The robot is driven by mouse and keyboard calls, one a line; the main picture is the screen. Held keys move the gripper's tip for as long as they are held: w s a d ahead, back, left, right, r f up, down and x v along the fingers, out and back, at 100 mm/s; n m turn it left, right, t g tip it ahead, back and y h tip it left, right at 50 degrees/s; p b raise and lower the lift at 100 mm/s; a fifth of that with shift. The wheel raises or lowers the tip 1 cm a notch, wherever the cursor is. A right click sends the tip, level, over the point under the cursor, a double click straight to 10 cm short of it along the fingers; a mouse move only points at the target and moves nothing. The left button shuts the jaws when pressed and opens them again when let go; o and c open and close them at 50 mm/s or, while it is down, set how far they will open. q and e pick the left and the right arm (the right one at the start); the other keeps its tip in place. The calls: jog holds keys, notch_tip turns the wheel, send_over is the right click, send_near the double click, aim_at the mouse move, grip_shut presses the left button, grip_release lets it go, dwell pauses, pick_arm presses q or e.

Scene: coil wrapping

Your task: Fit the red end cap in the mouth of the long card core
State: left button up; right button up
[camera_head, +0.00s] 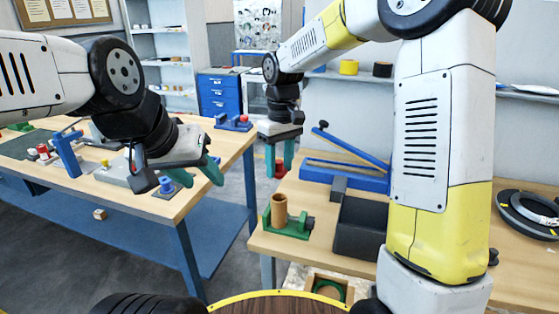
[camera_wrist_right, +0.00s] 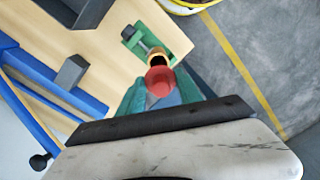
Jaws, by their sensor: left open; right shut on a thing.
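The red end cap (camera_head: 280,168) is held between the green fingers of my right gripper (camera_head: 280,160). The brown card core (camera_head: 279,211) stands upright in a green holder (camera_head: 292,227) near the left edge of the right-hand table. The cap is above the core and apart from it in the head view. In the right wrist view the red cap (camera_wrist_right: 159,82) sits between the fingers and overlaps the core (camera_wrist_right: 158,58), hiding part of its mouth. My left gripper (camera_head: 198,172) is open and empty above the front edge of the left-hand table.
A dark open bin (camera_head: 362,226) stands just right of the holder. A blue bar tool (camera_head: 345,172) lies behind it. A black coil (camera_head: 530,213) is at the far right. The left-hand table (camera_head: 100,190) holds tools and small parts. Floor separates the tables.

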jog(key=shift+f, duration=2.9)
jog(key=shift+f, duration=1.35)
jog(key=o, duration=1.4)
jog(key=shift+r, duration=0.1)
notch_tip(320, 180, up, 7)
jog(key=shift+w+d, duration=0.1)
jog(key=shift+d, duration=0.05)
jog(key=shift+r, duration=0.3)
